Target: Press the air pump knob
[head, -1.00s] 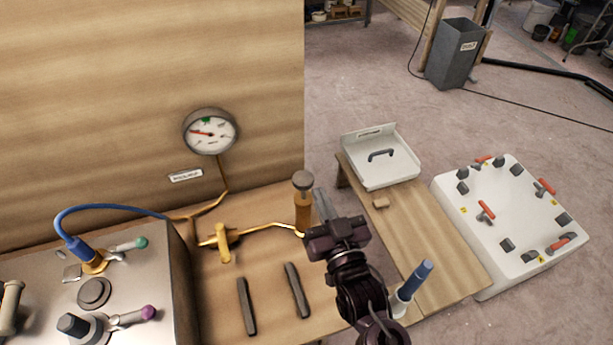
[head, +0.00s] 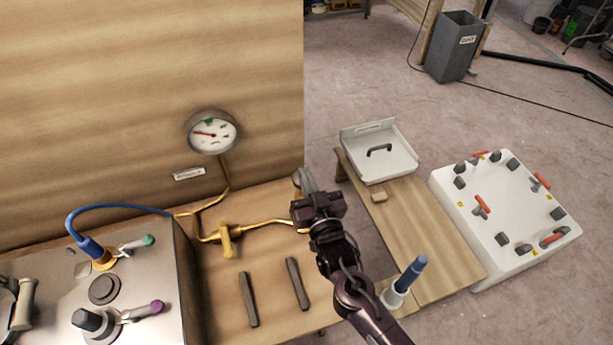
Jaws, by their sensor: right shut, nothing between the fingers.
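The air pump stands at the back right of the wooden bench as an upright brass-coloured cylinder with a round grey knob (head: 297,178) on top. My right gripper (head: 307,180) is shut and empty. In the head view its fingers overlap the knob and hide much of it, and the gripper body covers most of the cylinder. I cannot tell whether the fingers touch the knob. A brass pipe runs from the pump past a brass valve (head: 227,240) to a round pressure gauge (head: 212,133) on the wooden wall.
A metal panel (head: 140,290) with a blue hose and levers is at left. Two dark bars (head: 249,299) lie on the bench. At right are a low wooden table (head: 430,245), a white tray (head: 385,165), and a white hatch (head: 500,200) with red handles.

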